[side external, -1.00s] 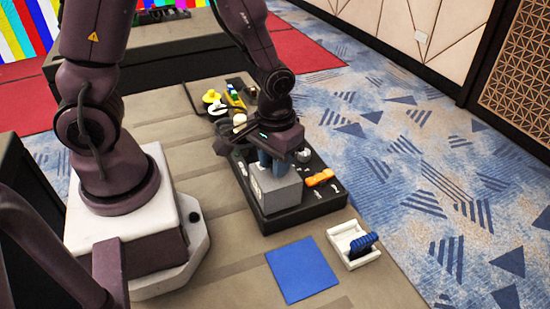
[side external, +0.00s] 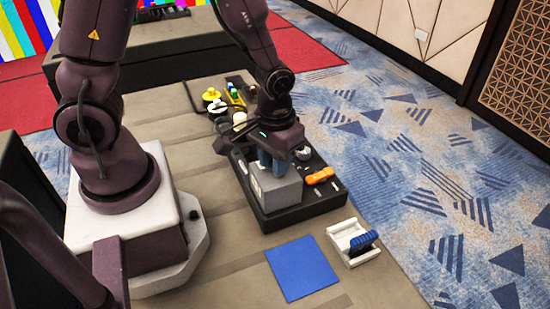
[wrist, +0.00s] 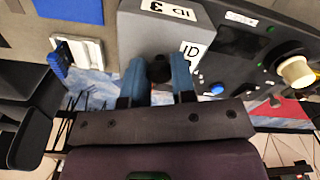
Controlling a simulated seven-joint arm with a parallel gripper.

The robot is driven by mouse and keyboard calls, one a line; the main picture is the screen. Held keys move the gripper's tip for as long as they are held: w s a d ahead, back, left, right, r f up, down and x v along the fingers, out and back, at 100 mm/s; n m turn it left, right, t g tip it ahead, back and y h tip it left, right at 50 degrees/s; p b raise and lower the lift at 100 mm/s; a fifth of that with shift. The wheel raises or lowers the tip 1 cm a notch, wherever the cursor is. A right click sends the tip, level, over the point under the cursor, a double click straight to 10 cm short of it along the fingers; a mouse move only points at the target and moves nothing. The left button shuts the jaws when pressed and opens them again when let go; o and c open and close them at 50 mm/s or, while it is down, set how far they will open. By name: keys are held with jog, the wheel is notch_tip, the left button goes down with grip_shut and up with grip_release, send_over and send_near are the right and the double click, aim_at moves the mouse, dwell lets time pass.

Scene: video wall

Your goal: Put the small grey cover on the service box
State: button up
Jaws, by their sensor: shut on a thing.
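The grey cover (side external: 281,188) is a small block with white labels and sits at the left part of the black service box (side external: 302,216). In the wrist view the cover (wrist: 143,28) shows "ID 3" labels. My gripper (side external: 271,164) is above the cover, its blue fingers pointing down. In the wrist view my gripper (wrist: 160,72) is shut on a dark knob-like part of the cover, between the fingers. I cannot tell whether the cover rests fully on the box, as its underside is hidden.
A blue mat (side external: 302,269) and a white tray (side external: 352,256) with a blue-handled brush (side external: 363,241) lie in front. Yellow items (side external: 211,94) stand behind.

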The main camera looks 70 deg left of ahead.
jog(key=shift+f, duration=0.1)
jog(key=o, duration=1.1)
jog(key=shift+c, duration=0.2)
jog(key=shift+r, duration=4)
